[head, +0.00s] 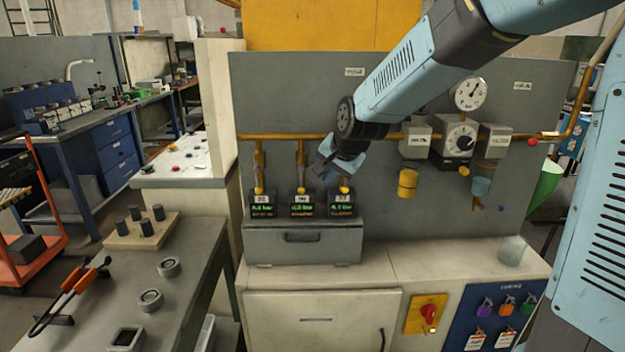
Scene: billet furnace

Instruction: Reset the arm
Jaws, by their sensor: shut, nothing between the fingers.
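My blue and black arm reaches in from the upper right, across the grey back panel (300,95). My gripper (325,168) is at its end, pointing down and left. It is shut and holds nothing. It hangs in front of the brass pipe, above the rightmost of three black display units (342,203) on a grey drawer box (304,240). It seems clear of the units, but the exact gap cannot be told. My arm hides part of the panel and pipe.
A round gauge (470,94), a dial box (460,138) and a yellow cylinder (408,183) are on the panel, right of my gripper. A red switch (429,314) and padlocks (506,304) are on the cabinet front. A side bench (190,262) holds tongs (75,290) and a peg block (125,240).

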